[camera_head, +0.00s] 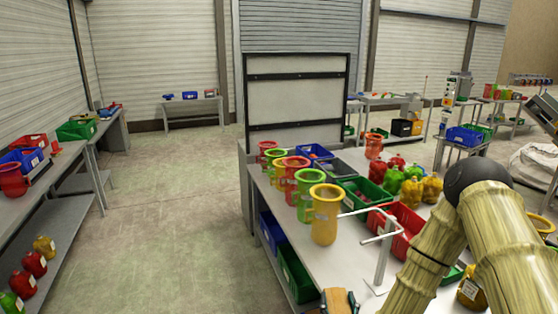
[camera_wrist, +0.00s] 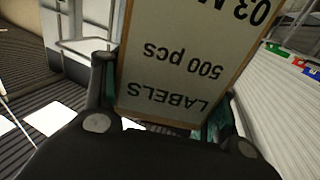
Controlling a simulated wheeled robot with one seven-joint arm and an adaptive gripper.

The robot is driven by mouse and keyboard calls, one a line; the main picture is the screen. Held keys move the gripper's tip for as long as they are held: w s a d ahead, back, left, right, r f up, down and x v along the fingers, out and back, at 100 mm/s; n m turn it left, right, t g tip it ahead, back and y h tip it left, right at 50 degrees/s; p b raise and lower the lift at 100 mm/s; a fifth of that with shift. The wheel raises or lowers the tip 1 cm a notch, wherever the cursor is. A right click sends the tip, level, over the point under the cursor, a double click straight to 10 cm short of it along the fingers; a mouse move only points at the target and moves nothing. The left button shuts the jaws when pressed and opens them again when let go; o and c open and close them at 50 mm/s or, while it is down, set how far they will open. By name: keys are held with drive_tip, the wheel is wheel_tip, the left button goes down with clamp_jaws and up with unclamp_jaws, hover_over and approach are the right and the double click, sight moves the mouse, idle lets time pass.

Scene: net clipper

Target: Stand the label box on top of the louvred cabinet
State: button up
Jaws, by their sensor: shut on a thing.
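The label box (camera_wrist: 190,55) is a tan carton with a pale face, printed "LABELS", "500 pcs" and "03 M", which reads upside down in the wrist view. My gripper (camera_wrist: 160,104) is shut on it, with one finger at each side of the box. The box's far end runs out of the top of the picture. In the head view a small tan piece at the bottom edge (camera_head: 339,300) looks like part of the held box, mostly cut off. I cannot clearly identify the louvred cabinet in either view.
In the head view a grey workbench (camera_head: 268,203) carries colored pots, bins, bagged goods and a white wire stand (camera_head: 382,245). Open floor (camera_head: 170,220) lies to its left. In the wrist view dark ribbed surfaces (camera_wrist: 25,65) lie left and a pale slatted wall (camera_wrist: 275,110) right.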

drive_tip(key=shift+f, duration=0.1)
idle(0.4)
drive_tip(key=shift+d+r, duration=0.2)
wheel_tip(320, 180, down, 24)
drive_tip(key=b, duration=2.4)
drive_tip(key=s+f, duration=0.6)
drive_tip(key=f, duration=0.2)
drive_tip(key=shift+a, duration=0.2)
